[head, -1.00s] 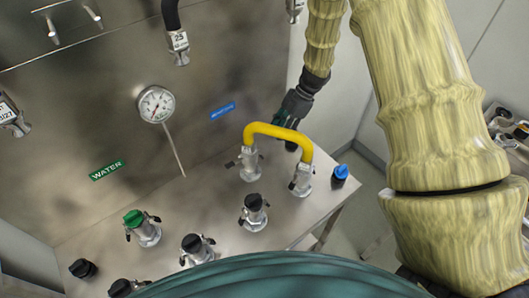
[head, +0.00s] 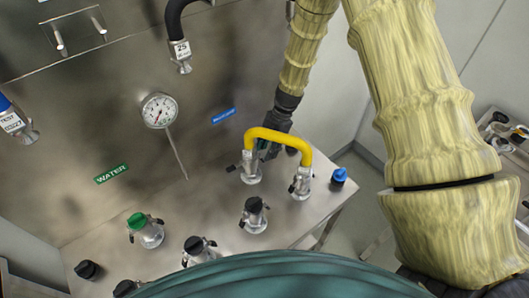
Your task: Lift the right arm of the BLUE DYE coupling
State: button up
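A small blue label (head: 223,116), too small to read, is on the steel back panel. Below and right of it, the left coupling (head: 250,168) of a yellow hose (head: 278,135) stands upright on the steel deck; I take this as the BLUE DYE coupling. Its dark left arm sticks out to the left. Its right arm is mostly hidden by the hose and my gripper. My gripper (head: 268,149) is dark and sits just behind the hose, close to the coupling's right side. I cannot tell whether it touches, and its fingers are largely hidden.
The hose's other coupling (head: 300,182) stands to the right, with a blue-capped fitting (head: 339,177) beyond it. A black-capped fitting (head: 254,214) and a green-capped one (head: 147,230) stand in front. A gauge (head: 159,111) with a thin stem is on the panel at left.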

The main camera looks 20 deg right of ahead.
jog(key=shift+p+x, duration=0.45)
jog(key=shift+x, duration=1.05)
grip_shut()
